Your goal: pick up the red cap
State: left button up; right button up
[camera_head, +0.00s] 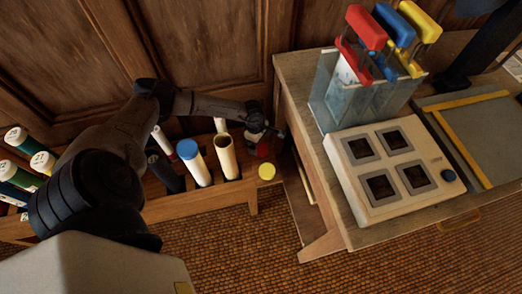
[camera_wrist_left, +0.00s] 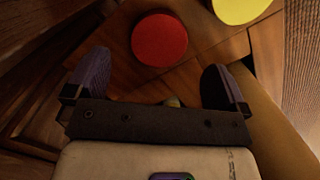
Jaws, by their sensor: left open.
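The red cap (camera_wrist_left: 159,39) shows as a round, flat red disc in the left wrist view, just beyond and between my left gripper's fingers. In the head view the red cap (camera_head: 264,151) is small, dark and partly hidden by my left gripper (camera_head: 260,134), at the right end of the tube rack. My left gripper (camera_wrist_left: 157,64) is open, its two dark fingers spread wide with nothing between them. The fingers appear apart from the cap; the exact height gap cannot be told. My right gripper is not in view.
A yellow cap (camera_head: 266,171) lies close beside the red one. The wooden rack (camera_head: 200,207) holds several tubes, including a blue-capped tube (camera_head: 194,163) and an open one (camera_head: 226,155). The wooden table (camera_head: 346,225) stands close on the right, carrying a white switch box (camera_head: 385,213).

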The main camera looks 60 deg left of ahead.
aim_at(261, 149)
pick_arm(q)
notch_tip(261, 149, down, 4)
jog(key=b, duration=0.2)
jog(key=shift+w+d+f+b, duration=0.15)
jog(key=shift+b, duration=0.15)
jog(key=shift+d+f, duration=0.1)
jog(key=shift+f, duration=0.25)
jog(key=c, duration=1)
jog(key=shift+r, duration=0.15)
